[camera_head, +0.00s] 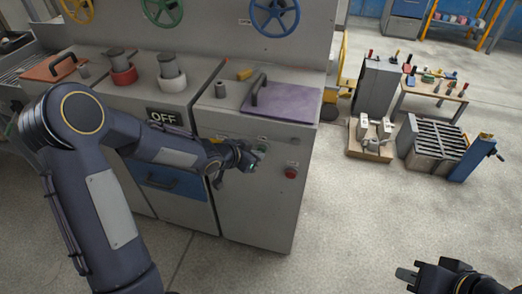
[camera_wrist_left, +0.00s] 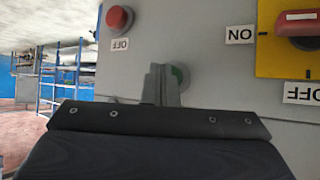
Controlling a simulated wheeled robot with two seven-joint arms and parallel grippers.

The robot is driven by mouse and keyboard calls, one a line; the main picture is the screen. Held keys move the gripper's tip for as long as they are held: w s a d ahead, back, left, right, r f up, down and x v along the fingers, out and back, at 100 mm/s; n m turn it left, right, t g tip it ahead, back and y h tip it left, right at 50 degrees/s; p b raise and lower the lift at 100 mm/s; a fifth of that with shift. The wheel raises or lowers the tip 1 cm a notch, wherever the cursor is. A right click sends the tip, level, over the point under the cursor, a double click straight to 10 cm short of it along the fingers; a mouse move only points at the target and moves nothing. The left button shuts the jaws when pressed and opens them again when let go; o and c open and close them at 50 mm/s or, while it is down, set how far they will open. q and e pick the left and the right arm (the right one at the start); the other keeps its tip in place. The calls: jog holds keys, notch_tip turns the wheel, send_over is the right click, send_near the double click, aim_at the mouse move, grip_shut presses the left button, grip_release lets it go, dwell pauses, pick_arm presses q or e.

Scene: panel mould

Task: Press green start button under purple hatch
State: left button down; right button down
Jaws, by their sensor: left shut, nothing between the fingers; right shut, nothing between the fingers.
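The purple hatch (camera_head: 285,103) lies flat on the cabinet top, with a dark handle on its left side. Below it, on the cabinet front, the green button (camera_head: 262,147) shows just beyond my left gripper (camera_head: 256,162). In the left wrist view, the green button (camera_wrist_left: 180,76) is partly hidden behind the shut, empty fingers of my left gripper (camera_wrist_left: 160,84). The fingertips are at or very near the button; I cannot tell whether they touch. My right gripper (camera_head: 406,276) is shut and empty over the floor at the lower right.
A red button (camera_head: 290,172) sits lower right of the green one; the left wrist view shows it labelled OFF (camera_wrist_left: 119,19). That view also shows a red switch on a yellow plate (camera_wrist_left: 278,58). Floor right of the cabinet (camera_head: 350,215) is clear.

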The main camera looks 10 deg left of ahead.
pick_arm(q)
jog(key=shift+w, duration=0.25)
jog(key=shift+s, duration=0.15)
dwell(0.3)
jog(key=shift+s+b, duration=0.3)
jog(key=shift+s, duration=0.45)
jog(key=shift+s, duration=0.1)
jog(key=s+b, duration=0.1)
jog(key=s, duration=0.3)
jog(key=shift+s+a, duration=0.1)
jog(key=shift+s, duration=0.3)
